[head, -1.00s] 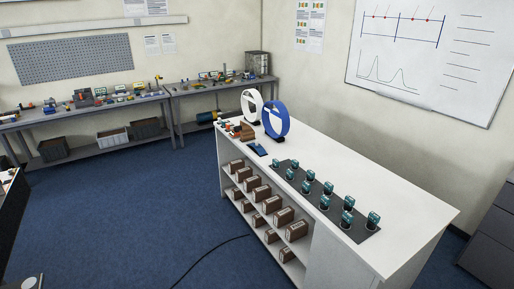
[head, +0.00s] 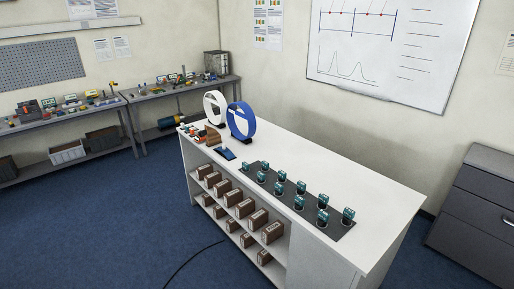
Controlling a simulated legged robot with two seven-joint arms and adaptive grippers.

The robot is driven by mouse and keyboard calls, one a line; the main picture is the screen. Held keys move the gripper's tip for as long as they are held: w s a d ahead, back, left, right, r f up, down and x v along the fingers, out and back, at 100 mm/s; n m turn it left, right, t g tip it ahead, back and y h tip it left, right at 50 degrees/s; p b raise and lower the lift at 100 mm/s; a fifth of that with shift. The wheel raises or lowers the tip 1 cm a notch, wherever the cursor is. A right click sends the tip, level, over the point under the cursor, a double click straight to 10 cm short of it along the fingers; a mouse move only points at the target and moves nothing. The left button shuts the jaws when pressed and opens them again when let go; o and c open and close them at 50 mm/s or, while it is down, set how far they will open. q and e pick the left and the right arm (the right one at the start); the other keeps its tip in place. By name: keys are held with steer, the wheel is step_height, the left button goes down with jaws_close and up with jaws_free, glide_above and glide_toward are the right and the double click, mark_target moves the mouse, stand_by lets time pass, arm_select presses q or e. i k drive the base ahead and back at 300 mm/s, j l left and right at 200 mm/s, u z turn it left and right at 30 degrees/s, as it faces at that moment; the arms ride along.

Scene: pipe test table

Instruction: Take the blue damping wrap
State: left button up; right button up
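A large blue ring (head: 241,121) stands upright on the far part of the white table (head: 375,196), in front of a similar white ring (head: 209,108). A small flat dark blue piece (head: 225,154) lies on the table just in front of the blue ring. I cannot tell for certain which of the two blue things is the damping wrap. Neither of my grippers is in view.
A dark mat (head: 343,232) with several small teal devices lies along the table. Brown blocks (head: 211,136) and small parts sit by the rings. Shelves below hold several brown boxes (head: 257,219). A cable (head: 186,260) crosses the open blue floor. Dark drawers (head: 478,220) stand right.

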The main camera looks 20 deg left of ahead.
mark_target(226, 151)
steer(key=i+j+z, duration=0.3)
steer(key=j, duration=0.3)
steer(key=i+j+z, duration=0.15)
steer(key=j, duration=0.2)
steer(key=i+j+z, duration=0.15)
steer(key=j, duration=0.2)
steer(key=i+j+z, duration=0.15)
steer(key=j, duration=0.2)
steer(key=j+z, duration=0.15)
steer(key=j, duration=0.25)
